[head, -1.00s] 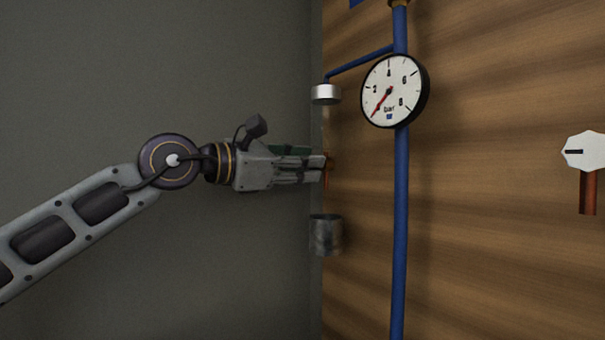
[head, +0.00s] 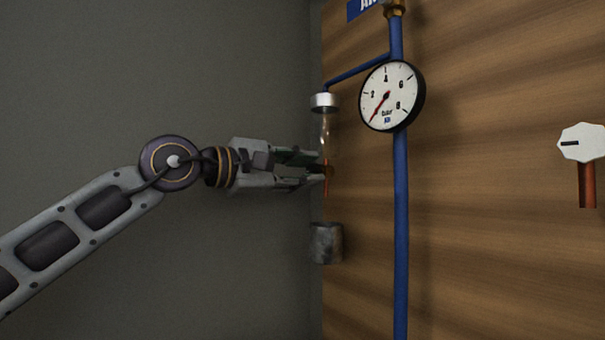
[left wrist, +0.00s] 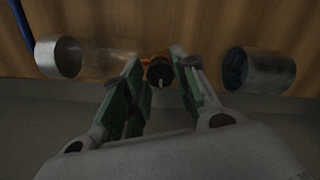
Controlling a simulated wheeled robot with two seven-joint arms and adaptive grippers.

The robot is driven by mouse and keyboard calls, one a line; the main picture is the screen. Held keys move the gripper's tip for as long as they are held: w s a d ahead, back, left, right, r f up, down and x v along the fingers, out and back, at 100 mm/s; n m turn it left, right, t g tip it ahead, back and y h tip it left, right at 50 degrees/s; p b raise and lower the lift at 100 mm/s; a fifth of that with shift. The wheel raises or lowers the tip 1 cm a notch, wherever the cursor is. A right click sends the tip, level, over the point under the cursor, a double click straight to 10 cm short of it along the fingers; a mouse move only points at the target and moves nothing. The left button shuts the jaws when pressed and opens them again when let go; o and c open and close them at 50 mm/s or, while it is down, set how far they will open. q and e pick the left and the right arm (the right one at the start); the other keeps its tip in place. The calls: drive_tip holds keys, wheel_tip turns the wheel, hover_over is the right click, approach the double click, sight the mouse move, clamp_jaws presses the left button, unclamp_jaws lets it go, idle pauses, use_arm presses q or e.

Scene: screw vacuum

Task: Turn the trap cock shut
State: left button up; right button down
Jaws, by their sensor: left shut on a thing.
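The trap cock is a small black knob (left wrist: 160,72) with a pale pointer mark, on an orange-red fitting. It sits on the line between a clear glass tube (head: 326,130) and a metal cup (head: 326,243). My left gripper (head: 322,172) reaches in from the left. In the left wrist view its two green-padded fingers (left wrist: 158,62) stand on either side of the knob, shut on it. In the head view the fingers hide the knob. My right gripper is in neither view.
A silver cap (head: 324,101) tops the glass tube; cap and cup flank the fingers in the left wrist view. A round gauge (head: 391,96) hangs on a blue pipe (head: 400,230). A white knob (head: 582,142) is at the far right. The wooden panel (head: 490,260) between is clear.

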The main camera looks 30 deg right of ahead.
use_arm(q)
drive_tip(key=shift+m, duration=0.6)
drive_tip(key=o, duration=1)
drive_tip(key=a, duration=0.8)
drive_tip(key=s+a, duration=0.1)
drive_tip(key=a, duration=0.3)
drive_tip(key=shift+f, duration=0.1)
idle(0.5)
